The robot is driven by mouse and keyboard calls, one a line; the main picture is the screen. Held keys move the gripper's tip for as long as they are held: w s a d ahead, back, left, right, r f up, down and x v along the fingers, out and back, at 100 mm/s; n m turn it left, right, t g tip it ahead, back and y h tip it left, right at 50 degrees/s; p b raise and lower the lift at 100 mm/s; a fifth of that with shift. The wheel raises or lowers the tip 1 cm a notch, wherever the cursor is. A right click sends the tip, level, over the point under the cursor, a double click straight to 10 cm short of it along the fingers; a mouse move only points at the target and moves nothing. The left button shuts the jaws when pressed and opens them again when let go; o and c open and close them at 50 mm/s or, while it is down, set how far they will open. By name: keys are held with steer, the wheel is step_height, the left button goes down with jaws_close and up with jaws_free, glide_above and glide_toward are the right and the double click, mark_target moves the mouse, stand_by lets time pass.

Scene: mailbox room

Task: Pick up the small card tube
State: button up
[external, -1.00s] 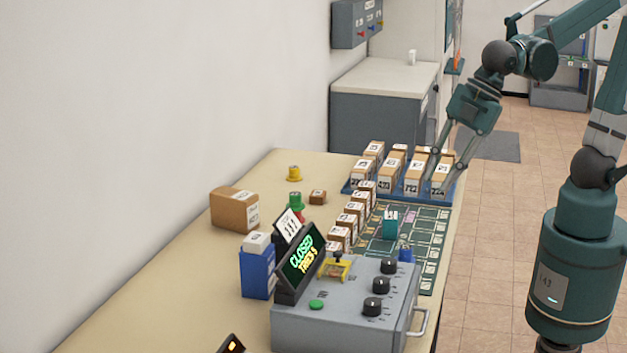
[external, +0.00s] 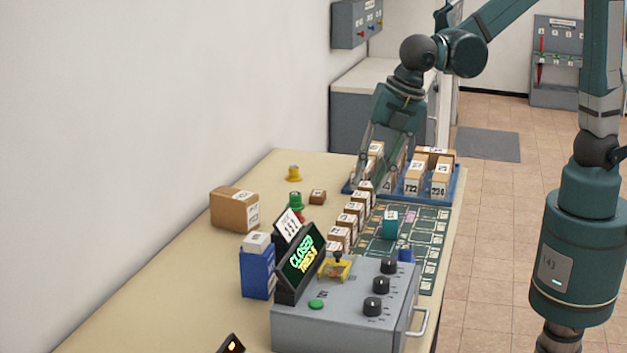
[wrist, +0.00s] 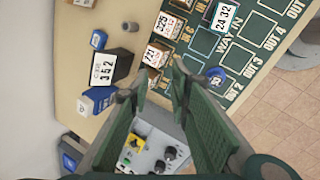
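My gripper (external: 376,183) is open and points down over the left part of the blue tray (external: 412,193) at the far end of the table. In the wrist view its two fingers (wrist: 152,85) are apart with nothing held between them. The fingers hide some of the boxes in the tray. A short blue round piece with a pale top (wrist: 215,76) lies right of the fingers in the wrist view. A teal block (external: 390,224) stands on the green board.
A row of small brown boxes (external: 350,221) runs along the left of the green board (external: 430,262). A grey control box (external: 345,313) with a lit sign (external: 303,257) stands in front. A brown carton (external: 233,209), yellow piece (external: 294,173) and green piece (external: 296,205) stand left.

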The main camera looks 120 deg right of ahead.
steer(key=w+d+f+n+g+h+p, duration=0.1)
steer(key=w+d+f+n+g+p, duration=0.1)
steer(key=w+d+f+n+p, duration=0.4)
steer(key=w+d+f+n, duration=0.1)
steer(key=w+d+f, duration=0.2)
steer(key=w+d, duration=0.1)
steer(key=shift+w+d+f, duration=0.15)
steer(key=shift+d+f, duration=0.05)
steer(key=shift+d, duration=0.35)
steer(key=shift+x, duration=1.3)
steer(key=shift+s+x, duration=0.2)
steer(key=shift+x, duration=2.35)
steer(key=shift+a, duration=0.1)
